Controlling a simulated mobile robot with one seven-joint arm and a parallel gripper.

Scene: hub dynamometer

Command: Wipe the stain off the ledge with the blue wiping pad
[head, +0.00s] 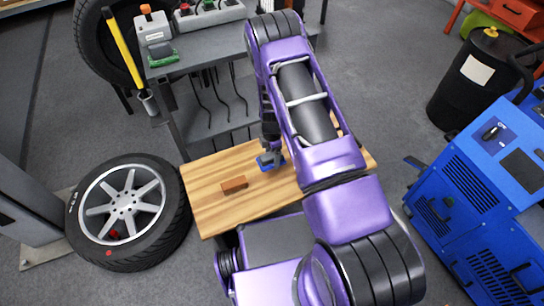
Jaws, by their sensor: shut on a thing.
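The ledge is a light wooden board (215,212) in the middle of the head view. My gripper (270,155) points down over its back part and is shut on the blue wiping pad (264,165). The pad is at or just above the wood; I cannot tell whether it touches. Part of the pad is hidden by the gripper. My purple arm covers the right part of the ledge.
A grey bench (203,60) with devices stands behind. A wheel (128,212) is at left, a blue machine (485,200) and black drum (474,80) at right. The ledge's front left is clear.

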